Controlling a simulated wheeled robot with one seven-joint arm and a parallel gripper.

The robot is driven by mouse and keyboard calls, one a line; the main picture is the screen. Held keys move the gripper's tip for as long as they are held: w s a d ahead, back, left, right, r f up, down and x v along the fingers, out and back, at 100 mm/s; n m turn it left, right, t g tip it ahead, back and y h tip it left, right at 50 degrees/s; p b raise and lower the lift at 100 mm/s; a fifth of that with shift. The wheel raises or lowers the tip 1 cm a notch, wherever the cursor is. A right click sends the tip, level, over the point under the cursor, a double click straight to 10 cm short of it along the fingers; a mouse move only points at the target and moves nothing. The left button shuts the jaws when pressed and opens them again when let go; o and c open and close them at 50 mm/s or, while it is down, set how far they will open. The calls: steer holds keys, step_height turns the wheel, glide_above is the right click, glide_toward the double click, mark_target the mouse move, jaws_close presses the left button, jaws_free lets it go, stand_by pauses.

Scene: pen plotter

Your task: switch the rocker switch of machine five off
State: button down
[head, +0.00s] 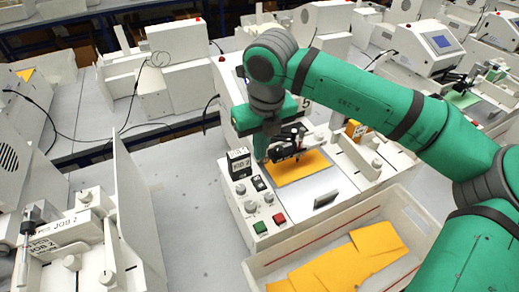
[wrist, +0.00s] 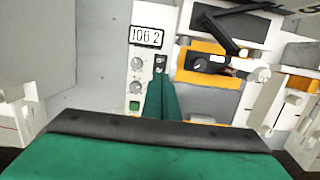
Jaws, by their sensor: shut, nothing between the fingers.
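The machine (head: 295,225) below my arm is a white pen plotter with a "JOB 2" label; a partly covered "5" shows behind my arm. Its control panel carries a small black rocker switch (head: 259,184) beside two grey knobs. In the wrist view the rocker switch (wrist: 160,64) lies just beyond my fingertips, right of the upper knob. Which side of the rocker is pressed is too small to tell. My gripper (head: 262,158) is shut and empty, pointing down over the panel near the label. In the wrist view its green fingertips (wrist: 160,79) almost reach the switch; contact cannot be told.
A green button (head: 260,227) and a red button (head: 279,218) sit at the panel's front. The black pen carriage (head: 288,143) and orange sheet (head: 300,168) are right of my gripper. A white tray (head: 262,268) with orange sheets stands in front. Grey table is clear at left.

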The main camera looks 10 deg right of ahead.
mark_target(257, 180)
steer(key=f, duration=0.3)
steer(key=w+f, duration=0.1)
steer(key=f, duration=0.7)
steer(key=shift+w+a+f, duration=0.15)
steer(key=shift+w+a, duration=0.05)
steer(key=shift+w, duration=0.1)
steer(key=shift+w+f+g, duration=0.2)
steer(key=shift+f+g, duration=0.1)
steer(key=shift+g, duration=0.2)
steer(key=shift+f, duration=0.1)
steer(key=shift+s, duration=0.15)
steer(key=shift+s+f, duration=0.1)
steer(key=shift+s+d, duration=0.15)
steer(key=shift+s, duration=0.55)
